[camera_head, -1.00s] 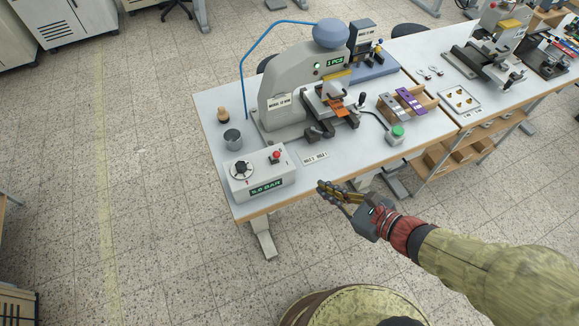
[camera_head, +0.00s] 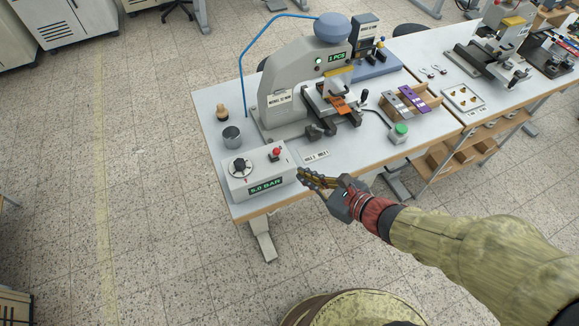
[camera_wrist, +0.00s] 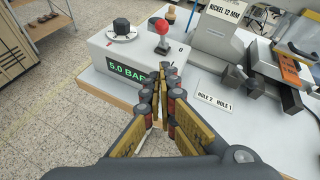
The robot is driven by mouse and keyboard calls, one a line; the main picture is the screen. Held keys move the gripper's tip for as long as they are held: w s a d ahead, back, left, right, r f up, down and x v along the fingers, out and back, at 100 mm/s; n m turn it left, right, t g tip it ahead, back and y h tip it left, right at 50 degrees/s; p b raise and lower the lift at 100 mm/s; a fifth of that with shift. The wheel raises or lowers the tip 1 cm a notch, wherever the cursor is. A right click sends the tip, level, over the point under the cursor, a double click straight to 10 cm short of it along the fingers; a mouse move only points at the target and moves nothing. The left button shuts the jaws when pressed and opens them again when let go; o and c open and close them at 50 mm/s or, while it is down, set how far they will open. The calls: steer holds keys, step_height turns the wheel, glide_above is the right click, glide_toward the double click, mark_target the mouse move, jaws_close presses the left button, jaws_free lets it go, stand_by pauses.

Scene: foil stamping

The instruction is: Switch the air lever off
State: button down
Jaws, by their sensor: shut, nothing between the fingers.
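The air lever (camera_head: 276,152) has a red ball knob and stands on top of the white control box (camera_head: 262,189), whose green display reads 5.0 BAR. In the wrist view the red lever (camera_wrist: 161,28) stands up behind my fingertips, beside a dark round dial (camera_wrist: 121,28). A "0" mark shows to the right of the lever. My gripper (camera_head: 303,175) is shut and empty, just off the box's front right corner. In the wrist view my gripper's fingertips (camera_wrist: 168,72) meet in front of the box, apart from the lever.
The stamping press (camera_head: 290,95) stands behind and right of the box on the white table (camera_head: 215,110). A "HOLE 2 HOLE 1" label (camera_head: 316,156) lies on the table right of the box. A grey cup (camera_head: 232,137) stands behind the box. A blue hose arches overhead.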

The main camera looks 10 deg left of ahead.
mark_target(275, 153)
steer(key=shift+w+a+r+b, duration=0.1)
steer(key=shift+w+a+b, duration=0.15)
steer(key=shift+w+a, duration=0.4)
steer(key=shift+w+a+r+b, duration=0.15)
steer(key=shift+w+a, duration=0.25)
steer(key=shift+a, duration=0.55)
steer(key=shift+w+a+b, duration=0.3)
steer(key=shift+w+a, duration=0.2)
steer(key=shift+a, duration=0.3)
steer(key=shift+r+p, duration=0.15)
steer(key=shift+p, duration=0.2)
steer(key=shift+w+r+p, duration=0.1)
steer(key=shift+p, duration=0.5)
